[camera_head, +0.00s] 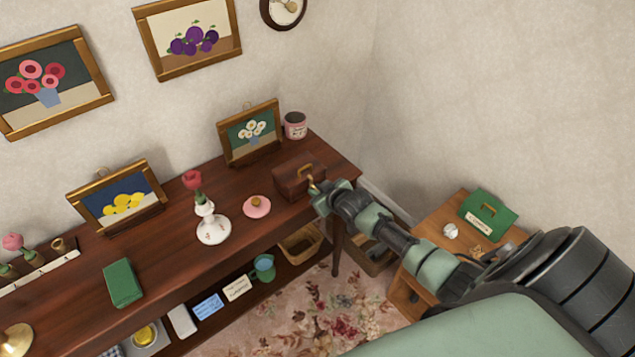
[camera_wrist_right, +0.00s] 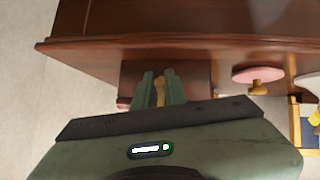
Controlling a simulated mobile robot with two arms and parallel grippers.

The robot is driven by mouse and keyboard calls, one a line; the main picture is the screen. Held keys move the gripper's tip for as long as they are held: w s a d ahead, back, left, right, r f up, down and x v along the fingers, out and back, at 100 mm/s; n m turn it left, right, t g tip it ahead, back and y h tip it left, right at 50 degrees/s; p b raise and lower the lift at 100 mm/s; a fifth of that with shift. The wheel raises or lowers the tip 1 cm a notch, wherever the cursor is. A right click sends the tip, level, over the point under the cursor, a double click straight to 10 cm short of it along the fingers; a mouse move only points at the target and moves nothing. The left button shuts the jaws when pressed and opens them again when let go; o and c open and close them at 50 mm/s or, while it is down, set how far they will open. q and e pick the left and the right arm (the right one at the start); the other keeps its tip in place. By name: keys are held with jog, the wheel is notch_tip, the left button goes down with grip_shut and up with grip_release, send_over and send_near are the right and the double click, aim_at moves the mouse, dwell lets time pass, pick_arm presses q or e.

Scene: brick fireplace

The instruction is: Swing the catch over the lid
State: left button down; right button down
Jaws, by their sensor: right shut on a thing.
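A small brown wooden box (camera_head: 292,178) stands near the right end of the long dark table. Its lid looks closed. A brass catch (camera_head: 311,184) shows at its front right side. My right gripper (camera_head: 318,194) reaches in from the right and is at this catch. In the right wrist view the green fingers (camera_wrist_right: 161,88) are shut on the brass catch (camera_wrist_right: 160,88), with the box (camera_wrist_right: 197,76) behind them. The fingers partly hide the box front, and I cannot tell whether the catch lies over the lid. My left gripper is not in view.
A pink lid with a knob (camera_head: 257,207) lies left of the box; it also shows in the wrist view (camera_wrist_right: 256,76). A framed flower picture (camera_head: 250,133) and a pink-labelled jar (camera_head: 295,125) stand behind the box.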

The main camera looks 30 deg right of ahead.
jog(key=shift+d+r+g+p, duration=0.1)
jog(key=shift+r+g+p, duration=0.1)
jog(key=shift+g+p, duration=0.3)
jog(key=c, duration=1.8)
grip_release()
jog(key=shift+o, duration=0.2)
jog(key=shift+w+f, duration=0.1)
jog(key=shift+f, duration=0.05)
jog(key=v, duration=0.7)
jog(key=shift+s+r, duration=0.25)
